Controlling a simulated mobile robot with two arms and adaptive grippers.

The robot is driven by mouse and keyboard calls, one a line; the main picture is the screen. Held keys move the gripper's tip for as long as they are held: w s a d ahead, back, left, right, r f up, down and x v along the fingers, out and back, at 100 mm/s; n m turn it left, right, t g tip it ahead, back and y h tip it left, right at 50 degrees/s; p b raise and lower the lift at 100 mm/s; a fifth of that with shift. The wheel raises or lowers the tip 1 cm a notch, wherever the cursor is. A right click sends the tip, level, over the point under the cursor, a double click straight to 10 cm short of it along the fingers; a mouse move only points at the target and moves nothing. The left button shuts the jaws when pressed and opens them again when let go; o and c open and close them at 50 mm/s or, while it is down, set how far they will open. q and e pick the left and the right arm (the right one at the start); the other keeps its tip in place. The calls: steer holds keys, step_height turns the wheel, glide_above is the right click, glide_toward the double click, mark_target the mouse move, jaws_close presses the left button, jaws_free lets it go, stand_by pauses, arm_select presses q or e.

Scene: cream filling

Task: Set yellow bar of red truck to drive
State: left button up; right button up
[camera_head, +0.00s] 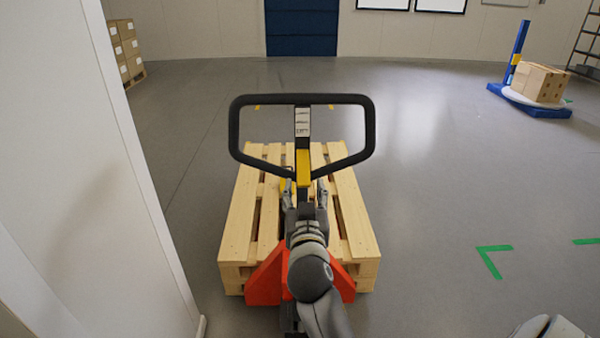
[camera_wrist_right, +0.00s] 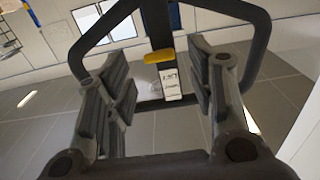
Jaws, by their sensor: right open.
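The red truck (camera_head: 267,281) is a pallet jack with a black loop handle (camera_head: 234,127). A yellow bar (camera_head: 303,160) sits on the handle's stem, below a white label (camera_head: 302,122). The bar also shows in the wrist view (camera_wrist_right: 158,56), beside the label (camera_wrist_right: 171,85). My right gripper (camera_head: 304,188) is open around the lower end of the bar's line, just on the near side of the stem. In the wrist view, the bar lies between the spread fingers (camera_wrist_right: 157,75), near their tips. I cannot tell if they touch. My left gripper is out of view.
A wooden pallet (camera_head: 237,228) lies over the truck's forks. A white wall panel (camera_head: 95,190) stands close on the left.

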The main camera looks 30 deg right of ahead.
mark_target(303, 176)
steer(key=p+x, duration=0.1)
steer(key=x, duration=0.7)
steer(key=shift+w+p, duration=0.15)
steer(key=shift+p, duration=0.15)
steer(key=shift+w+d, duration=0.25)
steer(key=shift+w, duration=0.1)
jaws_close()
